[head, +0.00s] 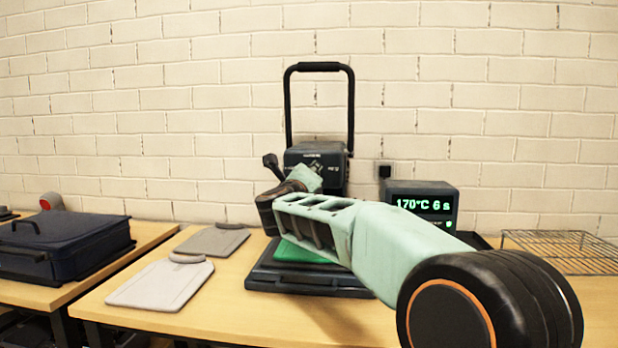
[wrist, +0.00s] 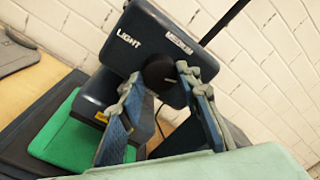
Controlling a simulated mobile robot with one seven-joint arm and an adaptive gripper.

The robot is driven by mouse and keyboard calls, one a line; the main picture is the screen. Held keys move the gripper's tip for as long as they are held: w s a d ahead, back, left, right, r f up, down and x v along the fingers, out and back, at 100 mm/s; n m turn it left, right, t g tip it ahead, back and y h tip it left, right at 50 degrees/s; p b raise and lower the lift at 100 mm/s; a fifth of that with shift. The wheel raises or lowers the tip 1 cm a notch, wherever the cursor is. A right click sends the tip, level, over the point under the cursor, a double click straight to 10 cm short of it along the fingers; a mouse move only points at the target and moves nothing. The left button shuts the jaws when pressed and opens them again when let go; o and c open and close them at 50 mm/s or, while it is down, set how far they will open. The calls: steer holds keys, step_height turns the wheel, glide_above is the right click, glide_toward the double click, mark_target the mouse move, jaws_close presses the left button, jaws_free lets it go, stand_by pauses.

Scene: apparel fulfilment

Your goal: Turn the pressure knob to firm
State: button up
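The heat press has a dark head (head: 335,178) with a tall black handle (head: 320,67) above it. In the wrist view the press head (wrist: 140,60) looks tilted and its front panel reads LIGHT and, along the top, what looks like MEDIUM. The round black pressure knob (wrist: 158,72) is on that panel. A small pale mark shows near its right side; its exact setting is unclear. My gripper (wrist: 162,81) is open, one fingertip on each side of the knob. The right finger is close to it; I cannot tell whether it touches. The right finger hides part of the panel.
A green sheet (head: 296,251) lies on the press's lower plate (head: 262,279). A display box (head: 424,186) reads 170°C 6 s. Pale boards (head: 160,285) lie left, a dark case (head: 60,240) beyond them, and a wire rack (head: 565,250) right.

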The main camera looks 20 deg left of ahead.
steer(key=o, duration=0.4)
steer(key=s, duration=0.4)
steer(key=s+d, duration=0.1)
steer(key=s, duration=0.3)
steer(key=s+d, duration=0.1)
steer(key=s, duration=0.2)
steer(key=shift+s+d+f, duration=0.15)
steer(key=shift+s+f, duration=0.1)
steer(key=shift+s, duration=0.15)
